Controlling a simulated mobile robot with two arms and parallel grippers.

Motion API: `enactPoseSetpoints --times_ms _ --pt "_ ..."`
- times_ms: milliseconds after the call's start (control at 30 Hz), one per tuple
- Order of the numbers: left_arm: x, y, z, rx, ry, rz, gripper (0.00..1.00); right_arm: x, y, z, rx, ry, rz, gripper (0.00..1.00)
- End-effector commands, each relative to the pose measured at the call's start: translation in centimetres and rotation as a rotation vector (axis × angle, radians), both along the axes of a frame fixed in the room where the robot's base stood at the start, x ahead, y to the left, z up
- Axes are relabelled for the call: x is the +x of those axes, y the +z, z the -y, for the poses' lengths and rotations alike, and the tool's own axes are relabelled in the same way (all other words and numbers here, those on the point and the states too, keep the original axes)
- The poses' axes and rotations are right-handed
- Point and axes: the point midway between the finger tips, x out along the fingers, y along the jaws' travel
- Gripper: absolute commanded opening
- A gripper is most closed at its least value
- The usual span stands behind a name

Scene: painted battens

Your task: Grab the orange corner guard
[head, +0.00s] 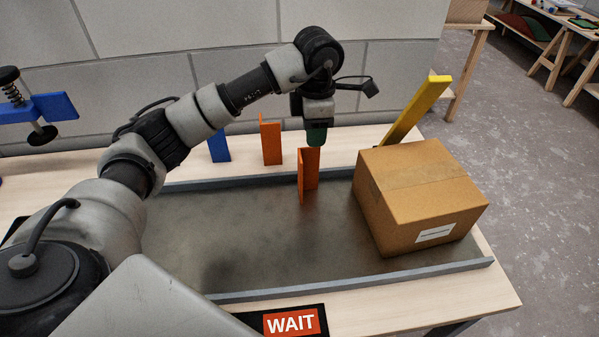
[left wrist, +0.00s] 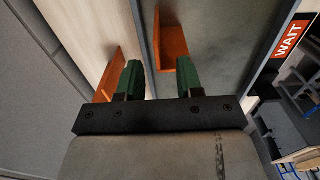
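Two upright orange angled pieces are in the head view. One orange corner guard (head: 308,178) is on the grey bed inside the rails; the other orange piece (head: 271,146) stands on the wood behind the far rail. My left gripper (head: 316,136), with green fingers, points down just above and behind the guard on the bed. In the left wrist view the fingers of this gripper (left wrist: 158,80) are apart with nothing seen between them. The guard on the bed (left wrist: 174,48) lies beyond the right finger, and the other orange piece (left wrist: 108,75) is left of the left finger.
A cardboard box (head: 420,195) fills the bed's right end. A yellow batten (head: 418,108) leans behind it. A blue piece (head: 219,145) stands left of the orange ones. A WAIT sign (head: 291,323) is at the front.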

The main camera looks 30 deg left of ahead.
Motion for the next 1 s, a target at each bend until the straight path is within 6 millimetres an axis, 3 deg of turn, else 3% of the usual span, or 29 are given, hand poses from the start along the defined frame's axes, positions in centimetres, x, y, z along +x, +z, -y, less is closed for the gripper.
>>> enactPoseSetpoints --times_ms 100,367,667,967,1000 --pt "-0.1 -1.9 -0.1 0.001 0.003 -0.004 0.36 0.0 0.5 0.2 -0.002 0.001 -0.001 0.40" --pt "0.0 -4.1 -0.2 0.001 0.005 -0.002 0.36 0.0 1.0 0.5 -0.007 0.001 0.001 0.40" --pt "0.0 -8.2 -0.6 0.000 0.007 -0.003 0.36 0.0 2.4 0.7 -0.009 0.002 0.000 0.40" --pt "0.1 -8.8 -0.6 0.001 0.006 0.002 0.36 0.0 2.3 0.7 -0.009 0.002 0.000 0.40" --pt "0.1 -8.7 -0.6 0.001 0.006 0.002 0.30 0.0 2.3 0.7 -0.009 0.001 0.000 0.40"
